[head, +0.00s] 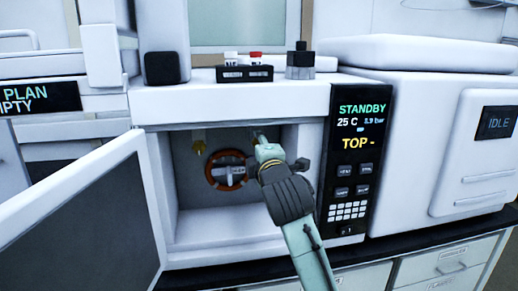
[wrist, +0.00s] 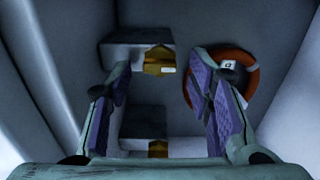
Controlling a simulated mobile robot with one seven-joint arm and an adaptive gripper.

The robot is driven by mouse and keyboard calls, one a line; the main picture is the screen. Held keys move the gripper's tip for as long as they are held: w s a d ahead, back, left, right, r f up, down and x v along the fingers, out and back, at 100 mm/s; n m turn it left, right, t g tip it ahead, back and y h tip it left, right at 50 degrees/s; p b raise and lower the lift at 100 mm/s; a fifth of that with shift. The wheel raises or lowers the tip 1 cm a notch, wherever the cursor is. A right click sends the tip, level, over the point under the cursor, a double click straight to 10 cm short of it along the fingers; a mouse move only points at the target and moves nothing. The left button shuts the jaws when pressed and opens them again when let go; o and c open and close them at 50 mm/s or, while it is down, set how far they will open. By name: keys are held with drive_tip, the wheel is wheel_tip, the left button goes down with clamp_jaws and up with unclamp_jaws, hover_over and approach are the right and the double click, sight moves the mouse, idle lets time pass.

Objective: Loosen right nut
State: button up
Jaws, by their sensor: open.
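The oven (head: 222,230) stands with its door open to the left. The right nut, brass-coloured with a small pale label, sits on a grey block in the wrist view (wrist: 158,60). In the head view my gripper mostly hides it. The left nut (head: 199,147) hangs at the upper left of the chamber and shows at the bottom of the wrist view (wrist: 158,149). My gripper (head: 264,148) is inside the chamber's upper right. Its purple-padded fingers (wrist: 163,88) are open and empty, with the right nut beyond and between them; contact is not visible.
An orange ring-shaped coil (head: 211,178) hangs at the chamber's back, close to my right finger in the wrist view (wrist: 247,93). The open door (head: 85,215) bounds the left. The control panel (head: 354,160) stands right of the opening. The chamber floor is clear.

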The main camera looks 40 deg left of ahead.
drive_tip(key=v, duration=1.2)
drive_tip(key=shift+a, duration=0.1)
